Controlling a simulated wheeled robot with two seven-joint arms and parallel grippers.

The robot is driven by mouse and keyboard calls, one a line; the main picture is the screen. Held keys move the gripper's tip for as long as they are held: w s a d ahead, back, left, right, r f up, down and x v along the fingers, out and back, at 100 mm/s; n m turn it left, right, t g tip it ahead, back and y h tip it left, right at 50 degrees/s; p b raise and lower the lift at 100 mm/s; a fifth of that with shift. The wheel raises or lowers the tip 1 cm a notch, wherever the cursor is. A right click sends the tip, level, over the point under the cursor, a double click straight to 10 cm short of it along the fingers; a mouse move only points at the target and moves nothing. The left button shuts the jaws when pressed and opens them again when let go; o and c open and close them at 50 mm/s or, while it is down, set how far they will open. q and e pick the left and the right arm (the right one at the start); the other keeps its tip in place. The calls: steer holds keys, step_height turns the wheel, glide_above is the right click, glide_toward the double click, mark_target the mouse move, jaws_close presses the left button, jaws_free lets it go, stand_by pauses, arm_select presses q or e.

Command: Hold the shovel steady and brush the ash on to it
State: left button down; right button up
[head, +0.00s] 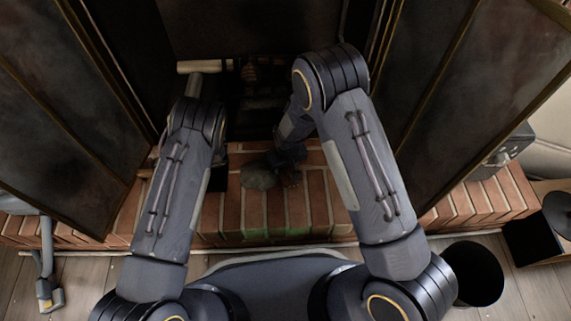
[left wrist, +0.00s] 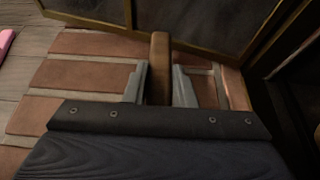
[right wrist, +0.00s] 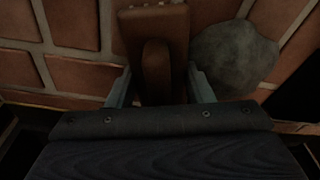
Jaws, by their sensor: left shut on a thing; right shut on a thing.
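A grey, roundish pile of ash (head: 258,176) lies on the brick hearth; it also shows in the right wrist view (right wrist: 233,55). The black shovel (head: 218,179) lies just left of the ash in the head view, partly hidden by my left arm. My left gripper (left wrist: 159,88) is shut on the shovel's brown handle (left wrist: 160,60); my arm hides this grip in the head view. My right gripper (head: 290,155) is shut on the brown brush (right wrist: 155,50). The brush's lower end (head: 291,179) is close to the ash, on its right in the head view.
Dark fire-screen panels (head: 60,130) (head: 440,110) stand on both sides, close to my arms. A black bucket (head: 473,275) stands at right. The front bricks (head: 310,215) are clear, with a greenish patch.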

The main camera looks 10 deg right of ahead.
steer(key=shift+a, duration=0.15)
steer(key=shift+a+f, duration=0.1)
steer(key=shift+a, duration=1.15)
steer(key=shift+a, duration=0.1)
steer(key=shift+a, duration=1.25)
steer(key=shift+w+a, duration=0.2)
steer(key=shift+a, duration=1.15)
steer(key=shift+a, duration=0.1)
steer(key=shift+w+a, duration=0.2)
steer(key=shift+a, duration=1.05)
